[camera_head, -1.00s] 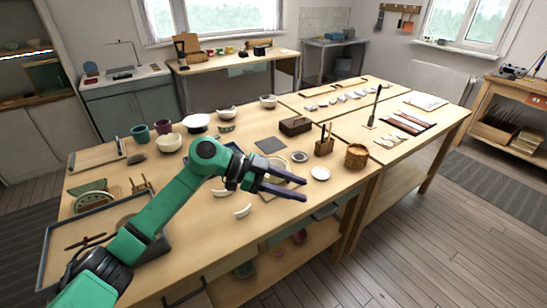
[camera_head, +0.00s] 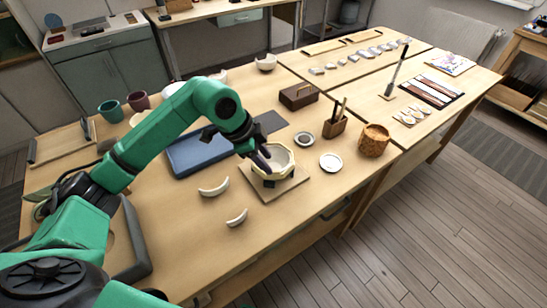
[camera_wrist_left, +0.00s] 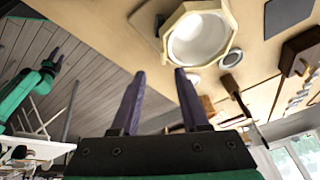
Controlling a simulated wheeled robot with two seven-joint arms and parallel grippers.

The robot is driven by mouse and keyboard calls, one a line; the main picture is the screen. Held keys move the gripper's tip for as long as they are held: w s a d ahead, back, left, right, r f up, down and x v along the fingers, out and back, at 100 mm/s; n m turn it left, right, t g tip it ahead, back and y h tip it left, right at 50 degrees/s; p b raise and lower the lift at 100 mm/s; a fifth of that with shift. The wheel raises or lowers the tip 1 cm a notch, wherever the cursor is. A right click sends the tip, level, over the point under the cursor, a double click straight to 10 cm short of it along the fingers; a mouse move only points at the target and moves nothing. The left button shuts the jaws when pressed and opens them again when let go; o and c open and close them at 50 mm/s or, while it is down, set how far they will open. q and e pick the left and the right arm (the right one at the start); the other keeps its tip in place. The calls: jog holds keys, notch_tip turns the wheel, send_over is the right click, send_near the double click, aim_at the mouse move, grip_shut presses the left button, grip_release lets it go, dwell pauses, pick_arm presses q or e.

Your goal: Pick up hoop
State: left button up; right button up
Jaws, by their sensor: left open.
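The hoop looks like a pale octagonal ring (camera_head: 289,173) around a white bowl (camera_head: 281,157) on a square wooden board (camera_head: 285,190). In the left wrist view the ring (camera_wrist_left: 232,45) encircles the bowl (camera_wrist_left: 198,38), with a dark piece at its left side. My left gripper (camera_head: 262,160) is at the ring's left and back side in the head view. Its two purple fingers (camera_wrist_left: 160,75) are apart with nothing between them; whether one touches the ring is unclear. A green arm with a dark gripper (camera_wrist_left: 54,64), apparently my right, is small in the left wrist view.
Two curved white shards (camera_head: 214,188) lie left of the board. A blue tray (camera_head: 190,158) is behind my left forearm. A white dish (camera_head: 331,162), a tool holder (camera_head: 334,126) and a cork-coloured pot (camera_head: 374,141) stand to the right. The front table surface is mostly clear.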

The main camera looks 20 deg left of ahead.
aim_at(275, 171)
pick_arm(q)
jog(key=p+x, duration=0.2)
jog(key=x, duration=0.3)
jog(key=shift+w+f, duration=0.25)
jog(key=shift+f, duration=0.1)
jog(key=shift+d+f, duration=0.1)
jog(key=shift+f, duration=0.2)
jog(key=shift+w+f, duration=0.1)
grip_shut()
pick_arm(e)
jog(key=shift+w+a+r, duration=0.25)
jog(key=shift+w+r, duration=0.3)
jog(key=shift+w+a+r, duration=0.2)
jog(key=shift+w+r, duration=0.35)
